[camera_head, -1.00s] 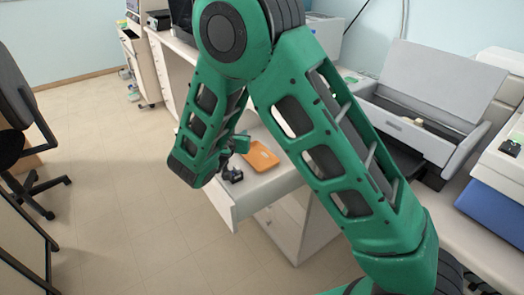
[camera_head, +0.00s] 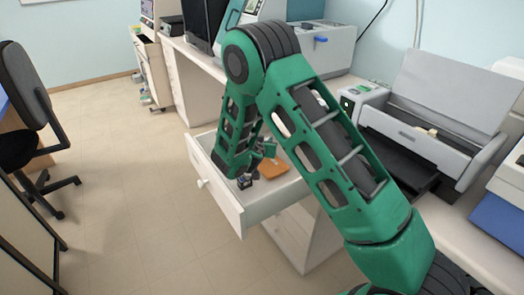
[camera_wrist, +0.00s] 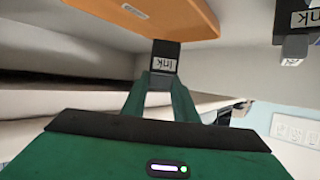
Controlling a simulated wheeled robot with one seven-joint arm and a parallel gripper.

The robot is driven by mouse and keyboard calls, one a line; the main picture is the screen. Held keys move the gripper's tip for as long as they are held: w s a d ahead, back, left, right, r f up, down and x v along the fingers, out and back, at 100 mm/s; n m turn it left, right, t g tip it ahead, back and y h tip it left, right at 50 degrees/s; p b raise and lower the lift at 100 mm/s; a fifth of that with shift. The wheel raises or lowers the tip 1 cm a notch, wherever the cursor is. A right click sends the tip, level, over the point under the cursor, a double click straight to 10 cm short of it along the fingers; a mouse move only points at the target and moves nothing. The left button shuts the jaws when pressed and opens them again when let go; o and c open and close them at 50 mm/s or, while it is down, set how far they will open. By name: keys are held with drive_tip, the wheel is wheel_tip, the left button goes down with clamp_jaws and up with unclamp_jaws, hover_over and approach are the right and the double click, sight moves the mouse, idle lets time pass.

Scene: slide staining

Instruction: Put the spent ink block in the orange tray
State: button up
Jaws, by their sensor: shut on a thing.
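The orange tray (camera_head: 276,167) lies in the open white drawer, and its edge fills the top of the wrist view (camera_wrist: 150,18). My gripper (camera_wrist: 162,84) is shut on a black ink block (camera_wrist: 166,50) with a white "ink" label. In the wrist view the block's far end overlaps the tray's edge; I cannot tell whether they touch. In the head view my gripper (camera_head: 267,149) is beside and just above the tray, partly hidden by my arm. A second black ink block (camera_wrist: 297,22) shows at the right of the wrist view, apart from the held one.
The white drawer (camera_head: 226,194) stands open, with a small dark object (camera_head: 244,181) in it left of the tray. A grey-lidded machine (camera_head: 440,110) stands on the counter at right. A black chair (camera_head: 25,110) is at left. The floor between is clear.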

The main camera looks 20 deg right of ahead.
drive_tip(key=shift+f, duration=1.9)
drive_tip(key=shift+f, duration=0.15)
drive_tip(key=o, duration=1.1)
drive_tip(key=shift+c, duration=0.2)
drive_tip(key=shift+v, duration=3.85)
